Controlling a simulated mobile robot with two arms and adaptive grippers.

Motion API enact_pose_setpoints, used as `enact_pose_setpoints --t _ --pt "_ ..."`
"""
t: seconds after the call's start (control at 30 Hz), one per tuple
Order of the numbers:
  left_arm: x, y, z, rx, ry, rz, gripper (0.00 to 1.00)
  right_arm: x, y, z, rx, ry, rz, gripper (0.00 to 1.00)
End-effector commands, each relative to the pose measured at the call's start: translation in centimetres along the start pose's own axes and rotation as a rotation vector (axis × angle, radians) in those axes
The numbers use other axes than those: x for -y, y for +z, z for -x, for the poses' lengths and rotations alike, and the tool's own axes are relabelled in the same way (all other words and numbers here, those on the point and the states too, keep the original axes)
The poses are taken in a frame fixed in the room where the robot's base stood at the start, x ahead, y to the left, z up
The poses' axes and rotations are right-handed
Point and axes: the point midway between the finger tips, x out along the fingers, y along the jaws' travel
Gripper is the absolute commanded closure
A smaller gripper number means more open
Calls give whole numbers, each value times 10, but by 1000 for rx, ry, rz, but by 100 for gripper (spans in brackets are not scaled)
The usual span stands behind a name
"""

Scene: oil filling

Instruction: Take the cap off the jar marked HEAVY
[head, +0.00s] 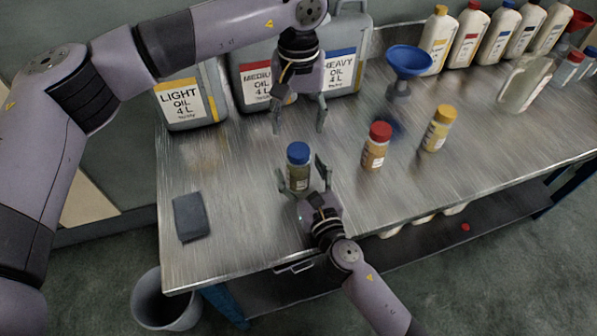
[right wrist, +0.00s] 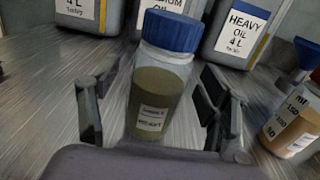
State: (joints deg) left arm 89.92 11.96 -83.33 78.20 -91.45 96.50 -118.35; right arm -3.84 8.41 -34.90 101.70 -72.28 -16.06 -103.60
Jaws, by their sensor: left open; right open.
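The jar (head: 298,176) with a blue cap (head: 298,153) stands upright on the metal bench. In the right wrist view the jar (right wrist: 155,98) holds dark oil, and its small label seems to read HEAVY. The blue cap (right wrist: 171,30) sits on its top. My right gripper (head: 305,180) is open, its fingers on either side of the jar; in the right wrist view gaps show between the jar and both fingers (right wrist: 160,110). My left gripper (head: 300,130) is open and empty, pointing down above and behind the jar.
A red-capped jar (head: 376,146) and a yellow-capped jar (head: 438,129) stand to the right. A blue funnel (head: 408,62) stands behind them. Large oil cans (head: 186,103) line the back. A dark cloth or pad (head: 190,217) lies at left.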

Motion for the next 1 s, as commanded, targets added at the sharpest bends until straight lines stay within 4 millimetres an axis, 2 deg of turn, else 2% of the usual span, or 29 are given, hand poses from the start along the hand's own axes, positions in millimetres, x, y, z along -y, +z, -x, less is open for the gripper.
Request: enact_pose_setpoints --t 0.2,0.47,1.0 --pt "0 0 0 0 0 0 43 0 0 -15 0 0 -1 30" --pt "0 0 0 0 0 0 43 0 0 -16 0 0 -1 30" --pt "0 0 0 0 0 0 43 0 0 -16 0 0 -1 64"
